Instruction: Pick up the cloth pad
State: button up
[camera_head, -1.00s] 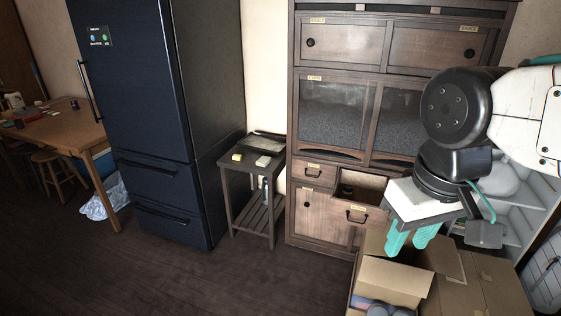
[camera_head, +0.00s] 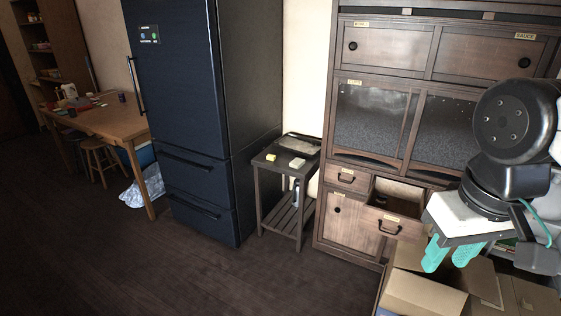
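A small dark side table (camera_head: 262,163) stands between the fridge and the wooden cabinet. A small yellow block-like item (camera_head: 272,158) and a pale, off-white flat item (camera_head: 297,163) lie on its top. Either could be the cloth pad; they are too small to tell for sure. My gripper (camera_head: 447,265) is at the right, with two teal fingers pointing down and a gap between them. It is open and empty, well to the right of the side table and above the cardboard boxes.
A dark blue fridge (camera_head: 190,120) stands left of the side table. The wooden cabinet (camera_head: 345,222) has a drawer (camera_head: 391,224) pulled out. Cardboard boxes (camera_head: 425,292) sit below my gripper. A wooden table (camera_head: 110,122) with stools is far left. The dark floor (camera_head: 150,270) in front is clear.

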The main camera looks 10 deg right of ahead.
aim_at(297, 162)
jog(key=u, duration=0.7)
jog(key=i, duration=2)
jog(key=z, duration=0.65)
jog(key=i, duration=0.7)
jog(key=z, duration=0.95)
jog(key=i, duration=0.25)
jog(key=z, duration=0.2)
